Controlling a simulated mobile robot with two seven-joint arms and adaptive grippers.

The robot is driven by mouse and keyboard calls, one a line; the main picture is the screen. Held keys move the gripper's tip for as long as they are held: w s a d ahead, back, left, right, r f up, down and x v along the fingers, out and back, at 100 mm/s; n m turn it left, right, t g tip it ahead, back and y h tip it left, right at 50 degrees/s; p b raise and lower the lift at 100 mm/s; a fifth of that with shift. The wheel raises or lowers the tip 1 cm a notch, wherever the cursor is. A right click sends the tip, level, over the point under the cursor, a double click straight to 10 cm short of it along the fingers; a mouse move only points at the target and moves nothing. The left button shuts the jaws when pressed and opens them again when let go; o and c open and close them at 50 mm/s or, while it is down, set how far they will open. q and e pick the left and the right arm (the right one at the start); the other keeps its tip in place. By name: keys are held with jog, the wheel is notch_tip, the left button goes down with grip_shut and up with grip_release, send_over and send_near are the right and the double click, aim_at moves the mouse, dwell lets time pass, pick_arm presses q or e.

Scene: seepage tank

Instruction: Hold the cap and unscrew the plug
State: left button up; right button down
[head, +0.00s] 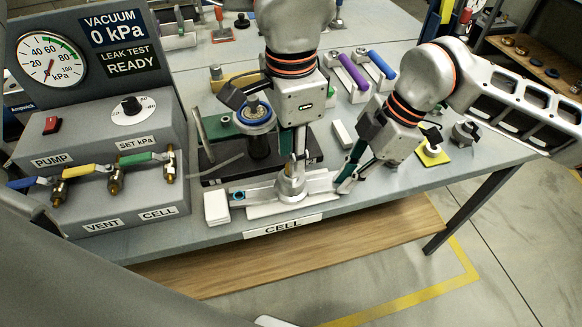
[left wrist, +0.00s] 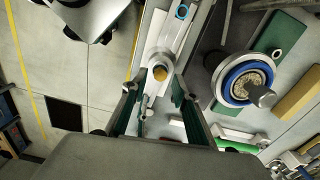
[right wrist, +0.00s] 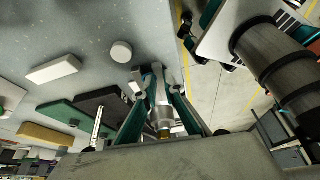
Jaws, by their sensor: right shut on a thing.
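The silver cap (head: 291,187) stands on a pale metal strip at the table's front edge, above the CELL label. The brass plug (left wrist: 160,73) sits in its middle in the left wrist view. My left gripper (head: 293,158) is over the cap, fingers down. In the left wrist view its fingers (left wrist: 155,92) are apart, with the plug in line between them and nothing held. My right gripper (head: 343,184) reaches in low from the right. In the right wrist view its fingers (right wrist: 161,80) close around a silver, brass-ended part; the exact contact on the cap is unclear.
A blue-ringed pot (head: 255,115) stands close behind the cap. White blocks (head: 217,207) are left of it. The valve box (head: 115,180) fills the left side. A white block (head: 342,133) and yellow piece (head: 432,153) lie to the right. The front edge drops to floor.

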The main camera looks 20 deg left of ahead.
pick_arm(q)
jog(key=shift+f, duration=0.1)
jog(key=shift+f, duration=1.45)
grip_shut()
jog(key=shift+o, duration=0.7)
grip_release()
